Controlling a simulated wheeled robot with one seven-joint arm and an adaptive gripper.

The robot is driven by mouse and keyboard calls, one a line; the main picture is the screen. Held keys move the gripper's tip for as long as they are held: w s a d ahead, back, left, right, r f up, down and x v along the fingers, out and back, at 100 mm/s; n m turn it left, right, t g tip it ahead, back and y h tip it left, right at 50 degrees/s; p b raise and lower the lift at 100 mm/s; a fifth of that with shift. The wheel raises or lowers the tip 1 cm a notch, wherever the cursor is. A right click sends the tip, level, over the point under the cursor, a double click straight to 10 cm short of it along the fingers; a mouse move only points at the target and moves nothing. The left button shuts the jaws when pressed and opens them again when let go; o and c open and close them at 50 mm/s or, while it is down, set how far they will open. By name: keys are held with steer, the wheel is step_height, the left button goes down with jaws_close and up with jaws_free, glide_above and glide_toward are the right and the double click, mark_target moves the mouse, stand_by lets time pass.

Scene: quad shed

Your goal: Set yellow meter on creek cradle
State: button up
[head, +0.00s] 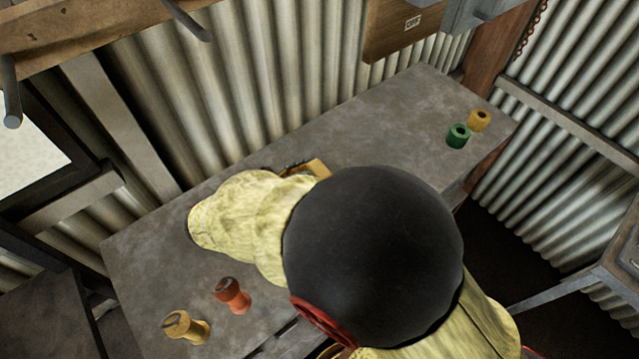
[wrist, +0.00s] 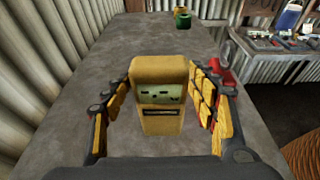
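The yellow meter (wrist: 160,72) stands upright on the bench in the wrist view, its pale green display facing my camera. My gripper (wrist: 160,78) has one padded finger on each side of it. The fingers look spread, with the tips close to the meter's sides; I cannot see clear contact. In the head view, part of my gripper (head: 318,168) shows beyond my sleeve-covered arm, and the meter cannot be made out there. I cannot identify the creek cradle in either view. A red thing (wrist: 228,75) is partly hidden behind the right finger.
On the grey bench (head: 390,120), a green spool-like piece (head: 458,136) and a yellow one (head: 479,120) stand at the far right end. Corrugated walls border the bench. My arm hides its middle.

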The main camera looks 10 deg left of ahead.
steer(key=c, duration=1.2)
